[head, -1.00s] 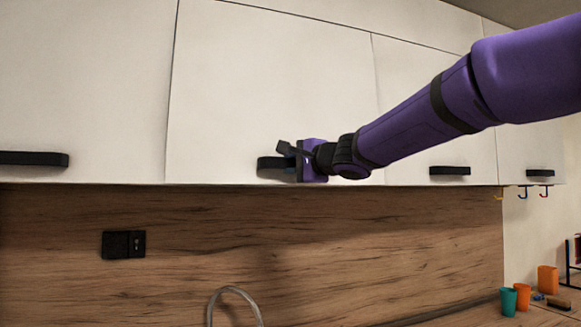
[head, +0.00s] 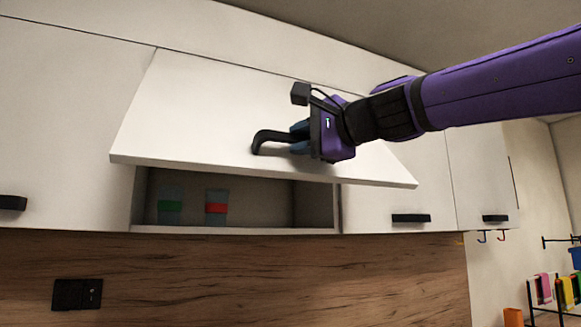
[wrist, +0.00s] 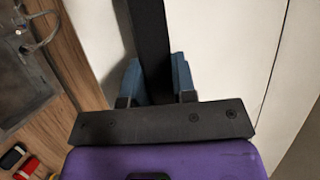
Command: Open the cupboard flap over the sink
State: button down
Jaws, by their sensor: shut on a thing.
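The white cupboard flap (head: 215,115) over the sink is hinged at its top and stands partly open, its lower edge tilted out and up. Its black bar handle (head: 266,140) sits near the lower edge. My gripper (head: 300,138) is shut on this handle. In the wrist view the dark handle bar (wrist: 150,40) runs between my two blue fingertips (wrist: 157,80). My gripper hides the right part of the handle in the head view.
Inside the open cupboard stand a cup with a green band (head: 170,206) and one with a red band (head: 216,207). Shut cupboards with black handles flank the flap, one handle at the right (head: 411,218). A black socket (head: 77,293) is on the wood splashback (head: 250,280).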

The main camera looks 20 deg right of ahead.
jog(key=s+r+m+g+h, duration=0.1)
jog(key=s+r+g, duration=0.1)
jog(key=s+r, duration=0.8)
jog(key=shift+s+r+g, duration=0.15)
jog(key=shift+r+g, duration=0.15)
jog(key=shift+r, duration=1.95)
jog(key=c, duration=0.9)
grip_release()
jog(key=v, duration=1)
jog(key=shift+s+d+r, duration=0.1)
jog(key=shift+s+d, duration=0.05)
jog(key=shift+s, duration=0.15)
